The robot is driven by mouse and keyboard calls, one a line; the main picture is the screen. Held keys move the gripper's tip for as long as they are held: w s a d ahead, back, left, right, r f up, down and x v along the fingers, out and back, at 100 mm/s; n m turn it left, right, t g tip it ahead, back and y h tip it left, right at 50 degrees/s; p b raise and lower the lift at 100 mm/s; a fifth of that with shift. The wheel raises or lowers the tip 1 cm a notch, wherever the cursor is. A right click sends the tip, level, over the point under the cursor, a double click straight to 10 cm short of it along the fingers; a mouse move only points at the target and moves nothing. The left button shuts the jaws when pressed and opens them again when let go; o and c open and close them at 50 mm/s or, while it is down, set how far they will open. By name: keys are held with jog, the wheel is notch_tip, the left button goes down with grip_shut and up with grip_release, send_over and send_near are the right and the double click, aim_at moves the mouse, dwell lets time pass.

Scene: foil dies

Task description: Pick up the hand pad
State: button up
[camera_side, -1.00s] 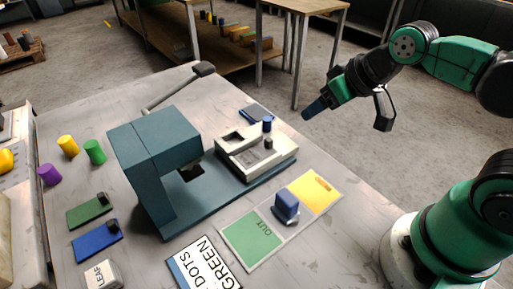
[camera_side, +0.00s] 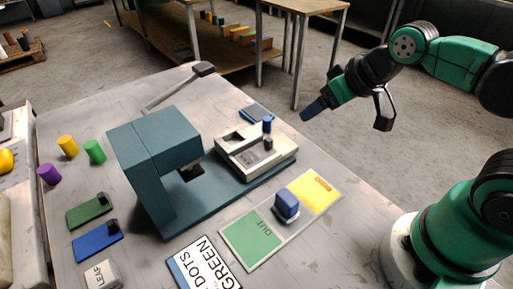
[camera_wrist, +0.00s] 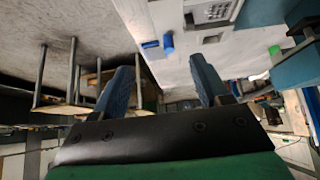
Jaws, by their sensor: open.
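A small blue block-shaped pad (camera_side: 287,204), which I take to be the hand pad, sits upright on the mat between its green OUT field and its yellow field in the side view. I cannot pick it out in the wrist view. My gripper (camera_side: 309,112) is high in the air beyond the table's right edge, well apart from the pad. Its two blue fingers stand wide apart in the wrist view (camera_wrist: 162,80), with nothing between them.
A teal press (camera_side: 158,143) stands mid-table, with a pale die fixture (camera_side: 257,158) on its base. A flat dark blue pad (camera_side: 252,111) lies behind the fixture. Coloured cylinders (camera_side: 95,152) and green and blue plates (camera_side: 97,238) are at left. A GREEN DOTS card (camera_side: 203,268) lies in front.

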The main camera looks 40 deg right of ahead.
jog(key=g, duration=0.7)
send_over(288, 197)
jog(key=f, duration=0.5)
jog(key=shift+w+d+f, duration=0.15)
jog(key=shift+w+f, duration=0.1)
jog(key=shift+s+f, duration=0.15)
jog(key=shift+f, duration=2.75)
grip_shut()
